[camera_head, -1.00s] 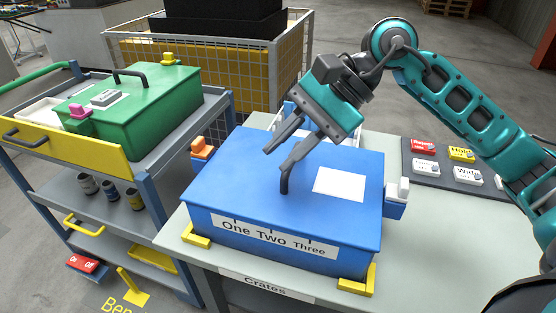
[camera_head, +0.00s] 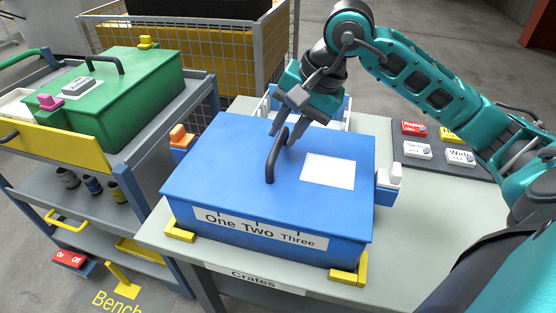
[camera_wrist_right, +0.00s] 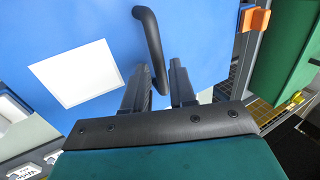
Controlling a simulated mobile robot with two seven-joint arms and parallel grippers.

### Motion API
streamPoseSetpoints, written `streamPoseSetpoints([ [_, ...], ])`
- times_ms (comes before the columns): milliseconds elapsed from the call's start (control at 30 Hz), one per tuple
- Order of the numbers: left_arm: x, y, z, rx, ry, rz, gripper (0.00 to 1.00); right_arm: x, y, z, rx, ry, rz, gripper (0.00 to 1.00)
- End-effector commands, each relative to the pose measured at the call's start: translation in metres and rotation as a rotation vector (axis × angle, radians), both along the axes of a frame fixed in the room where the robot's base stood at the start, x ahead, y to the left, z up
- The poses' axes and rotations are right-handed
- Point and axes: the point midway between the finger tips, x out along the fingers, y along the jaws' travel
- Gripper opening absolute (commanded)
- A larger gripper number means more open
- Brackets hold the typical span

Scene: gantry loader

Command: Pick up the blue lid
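The blue lid (camera_head: 225,165) lies closed on a blue crate (camera_head: 285,245) labelled "One Two Three" on the grey table. It has a dark bar handle (camera_head: 272,163) and a white blank label (camera_head: 328,171). My right gripper (camera_head: 282,131) is open at the handle's far end, its fingers pointing down. In the right wrist view the handle (camera_wrist_right: 149,40) runs down to the gap between the two spread fingers (camera_wrist_right: 160,88). No grip on it shows, and I cannot tell whether a finger touches it. My left gripper is out of view.
An orange clip (camera_head: 181,136) and a white clip (camera_head: 394,174) are at the crate's sides. Yellow corner stops (camera_head: 180,231) sit at its front. A cart with a green box (camera_head: 140,95) stands left. A button panel (camera_head: 455,170) is at the right, a mesh cage (camera_head: 265,50) behind.

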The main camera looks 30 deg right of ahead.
Motion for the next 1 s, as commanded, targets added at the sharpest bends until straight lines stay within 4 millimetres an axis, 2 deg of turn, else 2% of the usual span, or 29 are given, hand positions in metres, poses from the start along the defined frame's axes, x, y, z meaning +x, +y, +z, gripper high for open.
streamPoseSetpoints([
  [100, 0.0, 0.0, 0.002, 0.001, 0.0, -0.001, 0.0, 0.003, 0.005, -0.019, 0.004, 0.006, 0.001, 0.25],
  [267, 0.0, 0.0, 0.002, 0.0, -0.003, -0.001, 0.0, 0.01, 0.01, -0.037, 0.005, 0.003, 0.0, 0.25],
  [567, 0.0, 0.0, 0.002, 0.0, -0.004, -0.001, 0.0, 0.012, 0.011, -0.042, 0.001, 0.001, -0.001, 0.25],
  [833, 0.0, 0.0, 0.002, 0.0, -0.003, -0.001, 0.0, 0.012, 0.011, -0.042, 0.002, 0.001, 0.0, 0.01],
  [1000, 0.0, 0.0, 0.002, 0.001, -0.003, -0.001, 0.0, 0.012, 0.011, -0.042, 0.002, 0.001, 0.0, 0.0],
])
